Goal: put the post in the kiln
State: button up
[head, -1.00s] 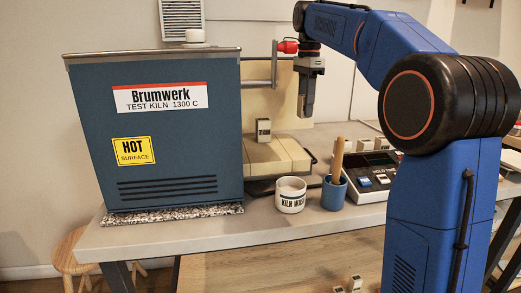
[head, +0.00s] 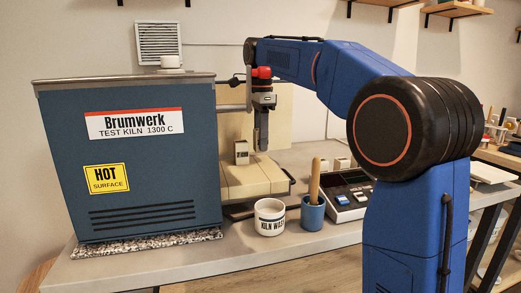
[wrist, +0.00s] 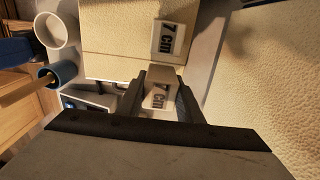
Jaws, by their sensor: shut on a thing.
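My gripper (head: 262,143) points down over the pale brick slab (head: 262,182) beside the blue kiln (head: 150,165). In the wrist view my gripper (wrist: 160,100) is shut on a small pale post (wrist: 157,92) marked "7 cm". The held post cannot be made out in the head view. A second post (head: 241,153) stands upright on the slab, just left of my gripper; it also shows in the wrist view (wrist: 168,38), also marked "7 cm" and apart from the held one. The kiln's inside is hidden by its blue wall.
A pale upright panel (head: 283,118) stands behind my gripper. In front of the slab are a white mug (head: 269,217) and a blue cup (head: 313,214) with a wooden handle in it.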

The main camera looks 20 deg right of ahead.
jog(key=shift+f, duration=1.55)
jog(key=shift+f, duration=0.15)
jog(key=o, duration=1.1)
jog(key=shift+o, duration=0.2)
notch_tip(320, 180, up, 12)
jog(key=shift+r, duration=0.15)
jog(key=shift+d, duration=0.1)
